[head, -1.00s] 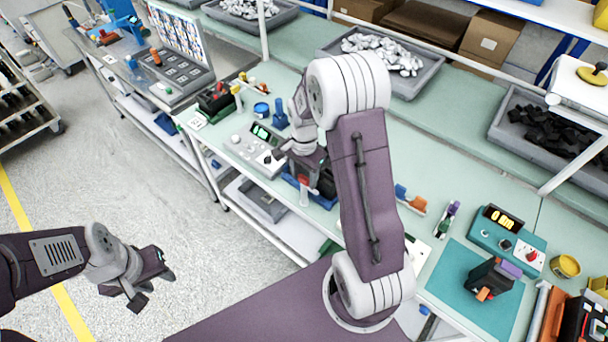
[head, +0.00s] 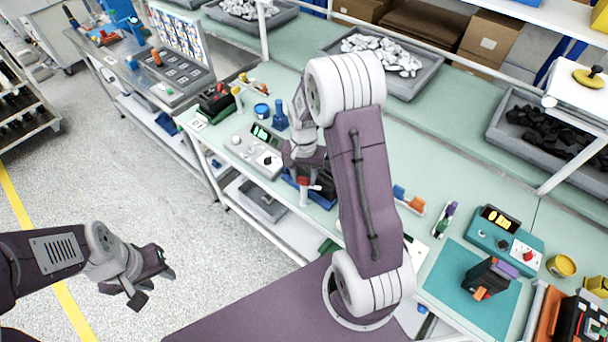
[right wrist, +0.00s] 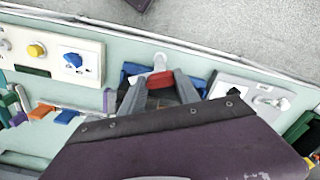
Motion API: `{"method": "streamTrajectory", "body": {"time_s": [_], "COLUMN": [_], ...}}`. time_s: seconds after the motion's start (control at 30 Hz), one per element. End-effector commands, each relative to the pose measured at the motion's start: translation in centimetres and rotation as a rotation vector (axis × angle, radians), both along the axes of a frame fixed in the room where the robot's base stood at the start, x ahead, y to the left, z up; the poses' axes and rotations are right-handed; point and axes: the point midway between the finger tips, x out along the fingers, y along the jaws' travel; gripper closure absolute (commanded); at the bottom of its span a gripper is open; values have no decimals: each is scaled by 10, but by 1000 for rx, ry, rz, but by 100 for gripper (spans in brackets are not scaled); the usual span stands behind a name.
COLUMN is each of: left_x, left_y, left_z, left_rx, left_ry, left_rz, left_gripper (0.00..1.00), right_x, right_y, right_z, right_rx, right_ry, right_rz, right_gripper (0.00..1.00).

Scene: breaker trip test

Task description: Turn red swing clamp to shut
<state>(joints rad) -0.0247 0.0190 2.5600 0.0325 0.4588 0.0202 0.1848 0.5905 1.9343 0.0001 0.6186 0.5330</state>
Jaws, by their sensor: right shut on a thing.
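The red swing clamp (head: 302,181) is on a blue fixture (head: 291,184) at the front edge of the bench, partly hidden by my right arm. Its pale end points to the right in the head view. In the right wrist view, the red clamp (right wrist: 160,79) lies between the two fingers of my right gripper (right wrist: 160,86), which is shut on it. My left gripper (head: 153,286) is open and empty over the floor, well away from the bench.
A grey meter box (head: 258,152) with a green display stands left of the fixture. A teal meter (head: 507,238) and a teal mat (head: 450,275) lie at the right. A blue bottle (head: 280,118) stands behind.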

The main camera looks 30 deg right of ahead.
Motion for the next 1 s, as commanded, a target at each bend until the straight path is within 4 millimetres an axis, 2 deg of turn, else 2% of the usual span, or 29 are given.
{"method": "streamTrajectory", "body": {"time_s": [1.0], "left_x": [0], "left_y": [0], "left_z": [21], "left_rx": [0], "left_ry": [0], "left_rz": [0], "left_gripper": [64], "right_x": [3], "right_y": [-1], "right_z": [3], "right_rx": [-4], "right_ry": [-8], "right_rz": [918], "right_gripper": [100]}}
